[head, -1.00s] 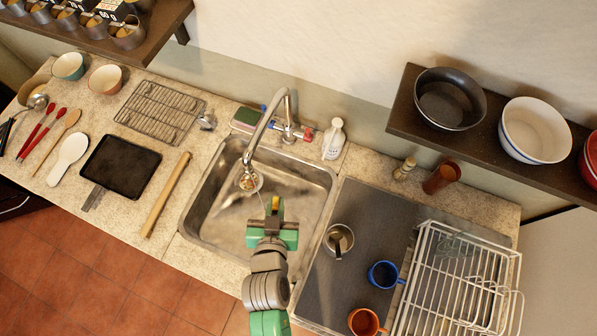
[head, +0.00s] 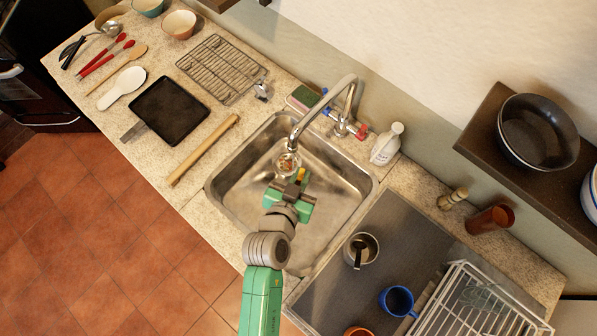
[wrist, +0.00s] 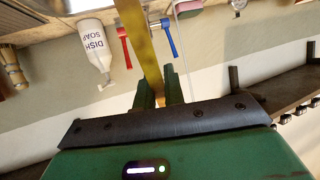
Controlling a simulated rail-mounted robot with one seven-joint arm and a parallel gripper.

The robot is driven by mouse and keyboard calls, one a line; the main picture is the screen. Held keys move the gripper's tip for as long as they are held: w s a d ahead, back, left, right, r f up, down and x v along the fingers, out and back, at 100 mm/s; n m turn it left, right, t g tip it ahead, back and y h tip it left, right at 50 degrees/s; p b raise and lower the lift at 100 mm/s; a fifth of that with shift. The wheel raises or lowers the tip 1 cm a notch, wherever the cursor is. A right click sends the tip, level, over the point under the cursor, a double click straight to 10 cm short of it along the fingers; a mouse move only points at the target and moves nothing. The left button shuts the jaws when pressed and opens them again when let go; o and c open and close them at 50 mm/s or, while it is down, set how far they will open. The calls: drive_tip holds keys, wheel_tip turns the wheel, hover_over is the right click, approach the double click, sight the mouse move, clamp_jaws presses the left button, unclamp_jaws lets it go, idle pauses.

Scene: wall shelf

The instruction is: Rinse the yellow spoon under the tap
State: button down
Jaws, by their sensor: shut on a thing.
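My gripper (head: 298,186) is shut on the yellow spoon (head: 301,174) and holds it over the sink (head: 245,200), just in front of the tap's spout end. Only a short yellow piece shows in the head view. In the wrist view the spoon's yellow shaft (wrist: 145,45) stands out from between the fingers (wrist: 160,88); its far end is cut off by the frame. The tap (head: 318,108) arches over the sink. A round shiny patch (head: 287,163) lies below its spout; I cannot tell whether it is the drain or running water. The tap has red (head: 361,132) and blue handles.
A dish soap bottle (head: 386,145) stands right of the tap. A sponge (head: 303,97) lies behind the sink. A wooden rod (head: 203,150) and a black tray (head: 170,110) lie to the left. A metal cup (head: 361,249) and a blue mug (head: 397,300) stand on the right.

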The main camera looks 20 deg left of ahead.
drive_tip(key=w+a+f+b, duration=0.1)
drive_tip(key=w+a+b, duration=0.1)
drive_tip(key=w, duration=0.5)
drive_tip(key=shift+w+a+f+b, duration=0.15)
drive_tip(key=shift+w+f+b, duration=0.15)
drive_tip(key=shift+b, duration=0.3)
drive_tip(key=shift+w+d, duration=0.15)
drive_tip(key=shift+d, duration=0.4)
drive_tip(key=shift+a, duration=0.1)
drive_tip(key=shift+a, duration=0.45)
